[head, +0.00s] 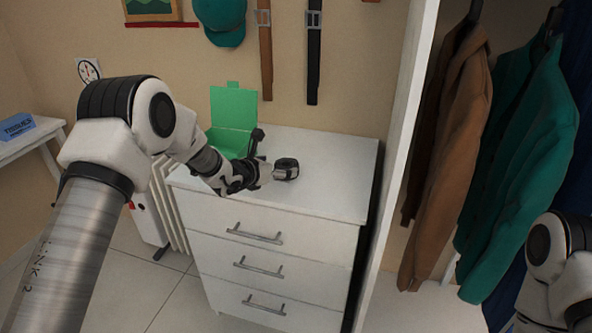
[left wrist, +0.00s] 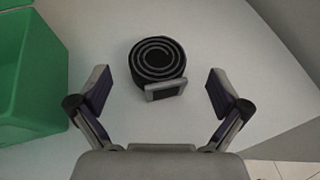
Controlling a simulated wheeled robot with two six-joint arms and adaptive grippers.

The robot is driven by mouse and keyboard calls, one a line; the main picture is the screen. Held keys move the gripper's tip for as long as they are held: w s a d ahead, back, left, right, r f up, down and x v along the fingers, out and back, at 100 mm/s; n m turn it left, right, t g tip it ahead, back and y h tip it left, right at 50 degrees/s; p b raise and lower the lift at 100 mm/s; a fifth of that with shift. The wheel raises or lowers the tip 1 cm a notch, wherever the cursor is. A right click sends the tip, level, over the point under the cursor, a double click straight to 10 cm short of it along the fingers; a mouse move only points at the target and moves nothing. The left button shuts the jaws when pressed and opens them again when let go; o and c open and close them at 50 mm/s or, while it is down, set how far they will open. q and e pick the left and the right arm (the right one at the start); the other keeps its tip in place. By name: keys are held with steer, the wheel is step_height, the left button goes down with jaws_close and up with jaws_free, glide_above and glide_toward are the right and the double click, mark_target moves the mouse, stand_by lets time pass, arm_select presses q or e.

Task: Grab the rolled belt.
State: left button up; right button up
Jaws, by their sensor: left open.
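The rolled belt (head: 286,169) is a black coil with a silver buckle, lying on the white top of the dresser. In the left wrist view the rolled belt (left wrist: 157,62) shows its spiral from above, with the buckle on the side facing my gripper. My left gripper (head: 262,157) is just left of the belt in the head view. In the left wrist view my left gripper (left wrist: 158,88) is open, its fingers spread on either side of the belt and apart from it. Only part of my right arm shows at the lower right; its gripper is out of view.
An open green box (head: 232,118) stands on the dresser (head: 335,170) behind and left of the belt; it also shows in the left wrist view (left wrist: 30,75). A white wardrobe panel (head: 405,130) stands right of the dresser. Hanging jackets (head: 525,170) are farther right.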

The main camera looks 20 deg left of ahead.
mark_target(283, 166)
arm_select(q)
steer(key=shift+s+a+r, duration=0.1)
steer(key=shift+r, duration=0.05)
steer(key=x, duration=0.2)
steer(key=p+x, duration=0.1)
steer(key=x, duration=0.2)
steer(key=shift+a+f, duration=0.1)
steer(key=shift+f, duration=0.3)
steer(key=shift+r, duration=0.15)
steer(key=shift+c, duration=1.1)
steer(key=c, duration=1.1)
